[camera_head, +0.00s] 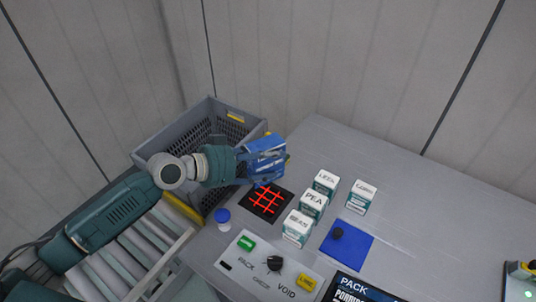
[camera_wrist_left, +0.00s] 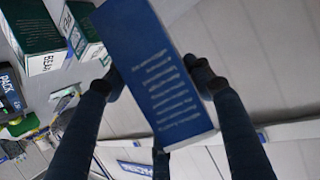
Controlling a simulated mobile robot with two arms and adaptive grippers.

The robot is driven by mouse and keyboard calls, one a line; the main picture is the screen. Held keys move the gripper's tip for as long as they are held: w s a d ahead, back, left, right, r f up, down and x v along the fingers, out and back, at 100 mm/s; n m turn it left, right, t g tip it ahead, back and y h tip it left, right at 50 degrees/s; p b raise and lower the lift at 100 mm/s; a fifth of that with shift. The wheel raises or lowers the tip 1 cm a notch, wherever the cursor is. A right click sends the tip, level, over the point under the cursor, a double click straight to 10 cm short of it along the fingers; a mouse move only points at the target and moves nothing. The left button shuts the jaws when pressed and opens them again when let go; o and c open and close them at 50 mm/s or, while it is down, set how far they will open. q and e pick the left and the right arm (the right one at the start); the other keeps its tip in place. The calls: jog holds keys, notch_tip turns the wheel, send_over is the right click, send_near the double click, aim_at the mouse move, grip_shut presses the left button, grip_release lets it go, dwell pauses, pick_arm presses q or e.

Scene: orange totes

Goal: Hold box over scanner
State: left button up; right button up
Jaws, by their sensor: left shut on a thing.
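My left gripper (camera_head: 272,168) is shut on a blue box (camera_head: 262,145), which it holds above the table beside the grey crate. In the left wrist view the blue box (camera_wrist_left: 158,75), with rows of pale lines on its face, sits tilted between the fingers of the gripper (camera_wrist_left: 158,82). The scanner (camera_head: 266,202), a black square with a glowing red grid, lies on the table just below the gripper in the head view. I cannot tell how high the box is or whether it is directly over the grid. My right gripper is not in view.
Several white and green boxes, including the PEA box (camera_head: 313,204), stand right of the scanner. A grey crate (camera_head: 165,145) stands behind rollers (camera_head: 150,240). The table's back right is clear.

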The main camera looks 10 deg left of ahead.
pick_arm(q)
jog(key=shift+w+d+f, duration=0.1)
jog(key=shift+w+f, duration=0.1)
jog(key=shift+w, duration=0.1)
jog(key=shift+f+b, duration=0.3)
jog(key=shift+b, duration=0.15)
jog(key=shift+f+b, duration=0.3)
jog(key=shift+f, duration=0.1)
notch_tip(320, 180, down, 7)
jog(key=b, duration=0.4)
jog(key=shift+r+b, duration=0.2)
jog(key=shift+b, duration=0.1)
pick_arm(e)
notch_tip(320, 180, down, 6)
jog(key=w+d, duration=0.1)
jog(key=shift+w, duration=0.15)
pick_arm(q)
jog(key=shift+r, duration=0.15)
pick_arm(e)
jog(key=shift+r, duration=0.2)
pick_arm(q)
jog(key=shift+s+r+p, duration=0.1)
jog(key=shift+r+p, duration=1.5)
jog(key=shift+r, duration=0.6)
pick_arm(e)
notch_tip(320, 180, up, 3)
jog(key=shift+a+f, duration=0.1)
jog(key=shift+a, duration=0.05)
